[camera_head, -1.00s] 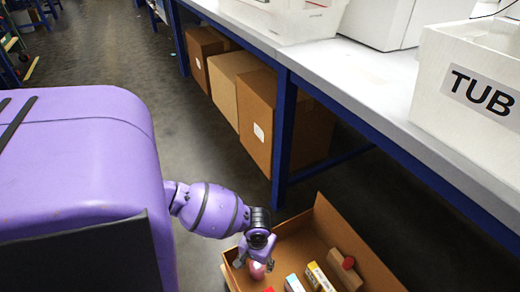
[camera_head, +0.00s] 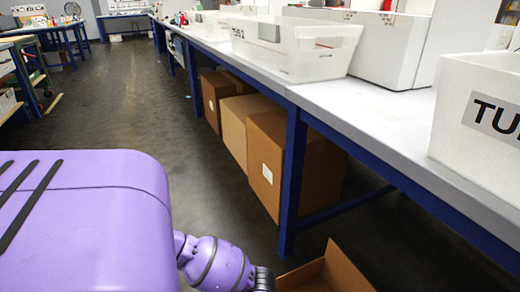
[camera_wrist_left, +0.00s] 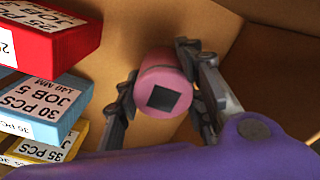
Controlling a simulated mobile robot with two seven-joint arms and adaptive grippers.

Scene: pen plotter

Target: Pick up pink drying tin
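The pink drying tin (camera_wrist_left: 164,80) is a short pink cylinder with a dark square on its end, in the left wrist view. My left gripper (camera_wrist_left: 160,61) has one finger on each side of it, and both fingers appear to touch its sides. The tin is in or just above an open cardboard box (camera_wrist_left: 248,75); I cannot tell whether it is clear of the bottom. In the head view, my left gripper and the tin are below the picture. My right gripper is in neither view.
Red (camera_wrist_left: 50,32), blue (camera_wrist_left: 45,108) and yellow (camera_wrist_left: 70,143) labelled boxes lie left of the gripper. The cardboard box's rim (camera_head: 345,265) shows below a bench (camera_head: 345,105). A blue bench leg (camera_head: 291,185) stands close by. Larger cartons (camera_head: 275,165) sit under the bench.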

